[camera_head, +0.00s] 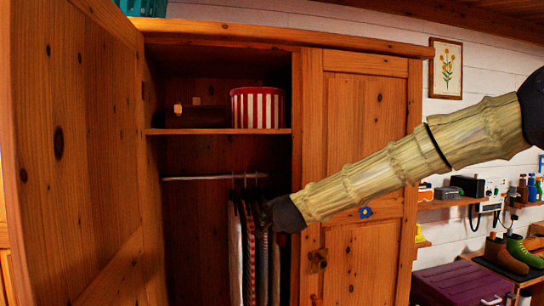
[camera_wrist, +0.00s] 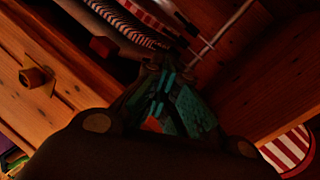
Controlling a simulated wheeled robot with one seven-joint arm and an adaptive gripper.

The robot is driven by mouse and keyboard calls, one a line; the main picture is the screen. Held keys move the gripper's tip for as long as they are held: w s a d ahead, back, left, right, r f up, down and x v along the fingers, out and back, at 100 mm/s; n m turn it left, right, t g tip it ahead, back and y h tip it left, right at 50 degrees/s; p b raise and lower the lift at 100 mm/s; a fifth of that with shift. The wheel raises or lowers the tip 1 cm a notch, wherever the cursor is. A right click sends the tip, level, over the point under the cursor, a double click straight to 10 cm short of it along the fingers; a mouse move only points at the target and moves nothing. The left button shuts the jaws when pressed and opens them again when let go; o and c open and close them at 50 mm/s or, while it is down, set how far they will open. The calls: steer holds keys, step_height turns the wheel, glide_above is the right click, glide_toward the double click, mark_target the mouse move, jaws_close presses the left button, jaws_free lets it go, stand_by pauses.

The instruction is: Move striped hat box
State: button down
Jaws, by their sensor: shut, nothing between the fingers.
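The red-and-white striped hat box (camera_head: 258,108) stands upright on the upper shelf (camera_head: 215,131) of the open wooden wardrobe, at the right end of the shelf. A red-and-white striped rounded thing, which looks like the same box, shows at the lower right of the wrist view (camera_wrist: 288,150). My gripper (camera_wrist: 165,78) has teal fingers, shut and empty, close to hanging clothes. In the head view my arm reaches from the right to the wardrobe opening, below the shelf and the box; the fingers are mostly hidden there.
Clothes (camera_head: 250,250) hang from a rail (camera_head: 205,177) under the shelf. The left wardrobe door (camera_head: 75,150) stands open and the right door (camera_head: 365,110) is closed. The shelf left of the box has free room. A purple chest (camera_head: 462,284) and wall shelves stand at the right.

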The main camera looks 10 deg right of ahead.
step_height(320, 180, up, 15)
steer(key=d+m+t, duration=0.2)
steer(key=m+t, duration=0.1)
steer(key=m, duration=0.1)
glide_toward(270, 115)
steer(key=shift+w+f+p, duration=0.15)
steer(key=shift+w+p, duration=1.5)
steer(key=shift+w+f+p, duration=0.1)
steer(key=shift+w+p, duration=1.55)
